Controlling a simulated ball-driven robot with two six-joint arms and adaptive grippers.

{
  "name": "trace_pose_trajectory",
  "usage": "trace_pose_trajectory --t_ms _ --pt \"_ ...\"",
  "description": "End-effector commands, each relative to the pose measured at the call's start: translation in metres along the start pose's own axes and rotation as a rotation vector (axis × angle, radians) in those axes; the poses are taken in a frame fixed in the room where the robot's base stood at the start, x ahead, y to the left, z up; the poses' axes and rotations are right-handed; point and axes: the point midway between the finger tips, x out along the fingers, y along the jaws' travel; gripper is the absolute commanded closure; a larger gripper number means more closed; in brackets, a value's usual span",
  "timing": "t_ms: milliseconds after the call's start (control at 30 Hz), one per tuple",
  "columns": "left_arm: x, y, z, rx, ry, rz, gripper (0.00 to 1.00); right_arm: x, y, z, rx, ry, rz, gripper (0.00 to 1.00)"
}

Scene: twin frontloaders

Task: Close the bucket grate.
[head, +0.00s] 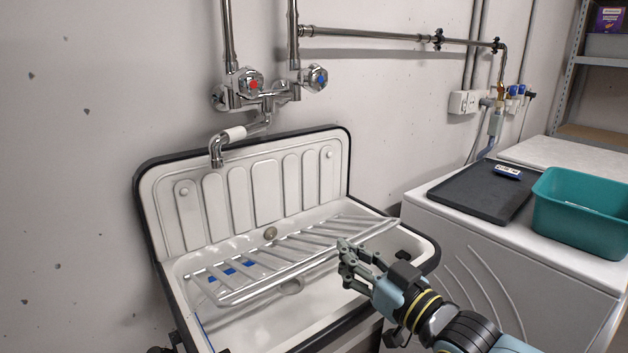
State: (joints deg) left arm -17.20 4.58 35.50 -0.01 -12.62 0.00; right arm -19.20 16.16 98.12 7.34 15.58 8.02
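The bucket grate (280,258) is a set of white-grey metal bars with a thick front rail. It lies at a slant over the basin of the white sink (250,328), its front rail apparently raised above the basin floor. My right gripper (342,264) is at the front rail, right of its middle, with its fingers spread apart. The rail passes at or just behind the fingertips; I cannot tell whether they touch it. My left gripper is not in view.
Above the sink are a wall tap (216,150) and its valves. To the right stands a white machine (480,270) with a dark board (480,192) and a teal tub (580,215) on top. Something blue shows under the grate bars.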

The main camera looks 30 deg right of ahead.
Motion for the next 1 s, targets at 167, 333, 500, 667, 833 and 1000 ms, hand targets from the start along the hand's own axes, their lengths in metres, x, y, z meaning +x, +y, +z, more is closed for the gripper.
trace_pose_trajectory --t_ms 167,333,500,667,833,1000 --pt "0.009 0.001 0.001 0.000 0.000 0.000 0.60 -0.007 0.000 0.017 0.000 -0.002 0.001 1.00" --pt "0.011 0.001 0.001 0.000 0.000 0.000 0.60 -0.009 0.000 0.022 0.001 -0.002 0.001 1.00" --pt "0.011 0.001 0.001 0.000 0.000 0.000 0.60 -0.010 0.000 0.023 0.001 -0.002 0.001 1.00" --pt "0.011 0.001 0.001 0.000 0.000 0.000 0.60 -0.010 0.000 0.023 0.001 -0.002 0.000 1.00" --pt "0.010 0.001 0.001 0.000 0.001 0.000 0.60 -0.009 0.000 0.022 0.001 -0.001 0.000 1.00" --pt "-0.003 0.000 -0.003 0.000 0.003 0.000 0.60 -0.004 0.002 0.007 0.000 0.000 0.001 1.00"
